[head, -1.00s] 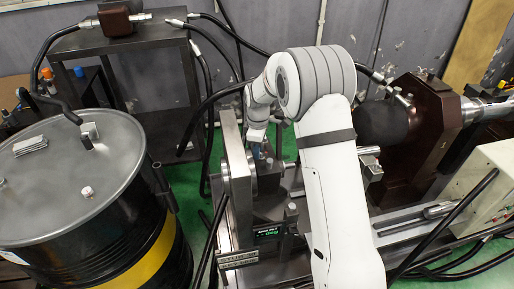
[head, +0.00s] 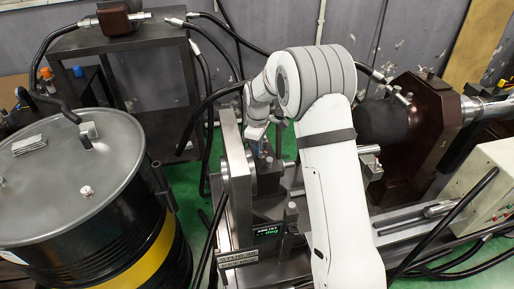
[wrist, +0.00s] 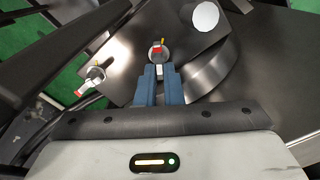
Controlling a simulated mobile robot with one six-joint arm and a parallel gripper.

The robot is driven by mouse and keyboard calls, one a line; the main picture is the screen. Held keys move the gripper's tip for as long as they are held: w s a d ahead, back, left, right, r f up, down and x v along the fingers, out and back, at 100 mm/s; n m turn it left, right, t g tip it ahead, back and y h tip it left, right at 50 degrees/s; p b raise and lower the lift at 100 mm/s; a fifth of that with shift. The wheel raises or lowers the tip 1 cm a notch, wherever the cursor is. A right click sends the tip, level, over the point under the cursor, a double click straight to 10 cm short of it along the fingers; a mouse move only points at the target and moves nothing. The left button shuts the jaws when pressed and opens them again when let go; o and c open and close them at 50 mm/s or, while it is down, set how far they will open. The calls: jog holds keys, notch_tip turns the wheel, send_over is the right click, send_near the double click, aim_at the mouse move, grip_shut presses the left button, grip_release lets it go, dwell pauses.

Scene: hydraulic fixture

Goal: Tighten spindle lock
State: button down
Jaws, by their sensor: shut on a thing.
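My gripper (wrist: 159,72) has blue fingers, shut on a small round lock knob (wrist: 158,49) with a red and yellow mark. The knob sits on a dark metal block of the fixture; I take it to be the spindle lock. In the head view my gripper (head: 262,150) is at the fixture's upright plate (head: 236,170), and the arm and fingers hide the knob. A second, similar fitting (wrist: 93,75) with a red-tipped handle shows to the left in the wrist view.
A small green-lit display (head: 268,232) is on the fixture front. A black and yellow drum (head: 120,240) stands at left. Black hoses (head: 215,95) run behind the fixture. A dark red housing (head: 425,125) is at right. A white disc (wrist: 206,16) shows in the wrist view.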

jog(key=shift+m, duration=0.7)
jog(key=c, duration=1.6)
grip_release()
jog(key=shift+o, duration=0.2)
jog(key=shift+r+p, duration=2.4)
jog(key=shift+r, duration=1.6)
